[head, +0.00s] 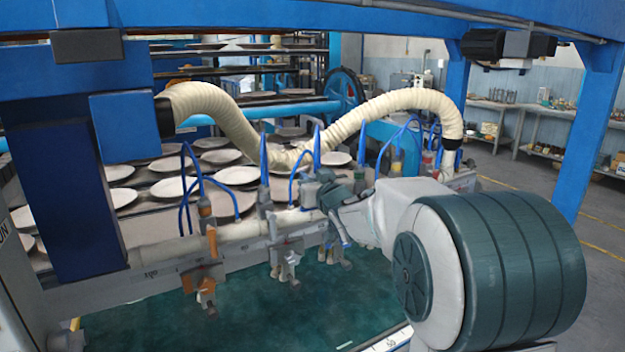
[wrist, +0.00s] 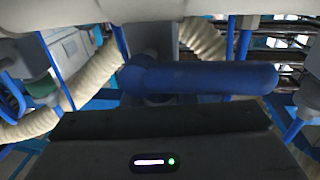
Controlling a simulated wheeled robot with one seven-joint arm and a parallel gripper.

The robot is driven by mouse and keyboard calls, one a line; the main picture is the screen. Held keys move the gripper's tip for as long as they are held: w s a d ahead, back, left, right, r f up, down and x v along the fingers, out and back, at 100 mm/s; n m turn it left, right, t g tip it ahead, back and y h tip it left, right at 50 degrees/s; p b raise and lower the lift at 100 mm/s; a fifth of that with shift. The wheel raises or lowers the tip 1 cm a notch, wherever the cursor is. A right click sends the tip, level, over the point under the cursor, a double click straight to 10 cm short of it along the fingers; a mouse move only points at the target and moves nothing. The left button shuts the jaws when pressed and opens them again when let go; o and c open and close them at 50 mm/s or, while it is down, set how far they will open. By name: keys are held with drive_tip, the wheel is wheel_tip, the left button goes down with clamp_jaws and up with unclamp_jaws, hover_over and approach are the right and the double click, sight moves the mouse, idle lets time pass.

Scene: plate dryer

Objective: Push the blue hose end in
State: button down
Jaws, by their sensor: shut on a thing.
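My gripper (head: 322,190) is at the rail in the middle of the head view, with the arm coming in from the right. A thin blue hose (head: 317,148) stands up just above and behind it. In the wrist view, the blue hose end (wrist: 205,80) shows large and close, lying sideways across the picture, with a rounded tip at the right. My gripper is shut on it; the dark gripper body (wrist: 160,130) fills the bottom of this view. The fingertips and the fitting that the hose end belongs to are mostly hidden.
Several other blue hoses, one at the left (head: 190,175), rise from fittings along the rail (head: 170,262). A cream corrugated hose (head: 400,102) arches behind my gripper. Racks of round plates (head: 238,175) stand behind. A blue post (head: 590,140) stands at the right.

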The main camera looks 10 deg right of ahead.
drive_tip(key=shift+f, duration=0.35)
drive_tip(key=c, duration=1.1)
unclamp_jaws()
drive_tip(key=shift+c, duration=0.2)
drive_tip(key=shift+s+r, duration=0.1)
drive_tip(key=s+d+b, duration=0.2)
drive_tip(key=s, duration=1.1)
drive_tip(key=shift+s, duration=0.25)
drive_tip(key=shift+d, duration=0.1)
drive_tip(key=s+d+f+m+g+h, duration=0.2)
drive_tip(key=s+f+m+g+h, duration=0.15)
drive_tip(key=s+f+g, duration=0.6)
drive_tip(key=s+a+f+g, duration=0.2)
drive_tip(key=s+f, duration=0.3)
drive_tip(key=s, duration=0.2)
drive_tip(key=s+a+f+n+g, duration=0.1)
drive_tip(key=s+a+f+g, duration=0.1)
drive_tip(key=s+f, duration=0.4)
drive_tip(key=shift+s+g+y, duration=0.35)
drive_tip(key=shift+s+g, duration=0.4)
